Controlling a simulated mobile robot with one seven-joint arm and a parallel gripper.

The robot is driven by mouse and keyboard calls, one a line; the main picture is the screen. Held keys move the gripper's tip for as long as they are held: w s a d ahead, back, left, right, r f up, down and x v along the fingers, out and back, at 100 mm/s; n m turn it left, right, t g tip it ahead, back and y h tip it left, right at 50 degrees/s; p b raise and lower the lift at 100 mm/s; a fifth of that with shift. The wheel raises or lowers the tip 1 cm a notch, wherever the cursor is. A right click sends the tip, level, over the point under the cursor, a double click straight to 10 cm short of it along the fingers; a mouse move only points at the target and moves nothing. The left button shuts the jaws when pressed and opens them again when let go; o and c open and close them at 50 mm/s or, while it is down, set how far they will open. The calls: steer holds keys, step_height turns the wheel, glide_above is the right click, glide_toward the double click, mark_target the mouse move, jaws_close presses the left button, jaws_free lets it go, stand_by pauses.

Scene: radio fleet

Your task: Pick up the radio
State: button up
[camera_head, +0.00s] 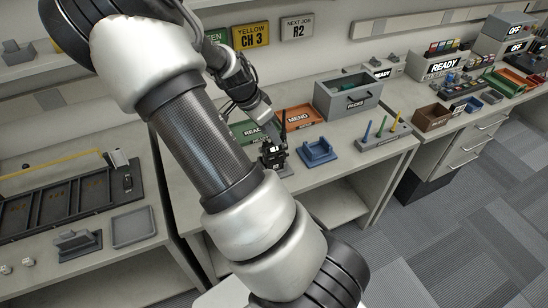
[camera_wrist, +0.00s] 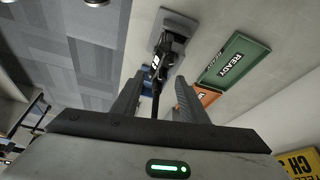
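The radio (camera_head: 274,159) is a small black handset with a thin antenna, standing upright on the middle bench. In the wrist view the radio (camera_wrist: 170,48) is on a grey stand (camera_wrist: 187,22), just beyond the fingertips, and its antenna reaches back between the fingers. In the wrist view my gripper (camera_wrist: 159,76) is open, with a finger on each side of the antenna. I cannot tell whether either finger touches the radio.
A blue cradle (camera_head: 318,153) stands right of the radio. The green READY tray (camera_head: 247,131) and orange MEND tray (camera_head: 304,118) lie behind. A grey PACKS box (camera_head: 349,99) and a stand with coloured pegs (camera_head: 380,137) are farther right.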

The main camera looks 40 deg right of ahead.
glide_above(273, 156)
steer(key=d, duration=0.1)
steer(key=shift+w+d+f, duration=0.1)
steer(key=shift+f, duration=2.45)
jaws_close()
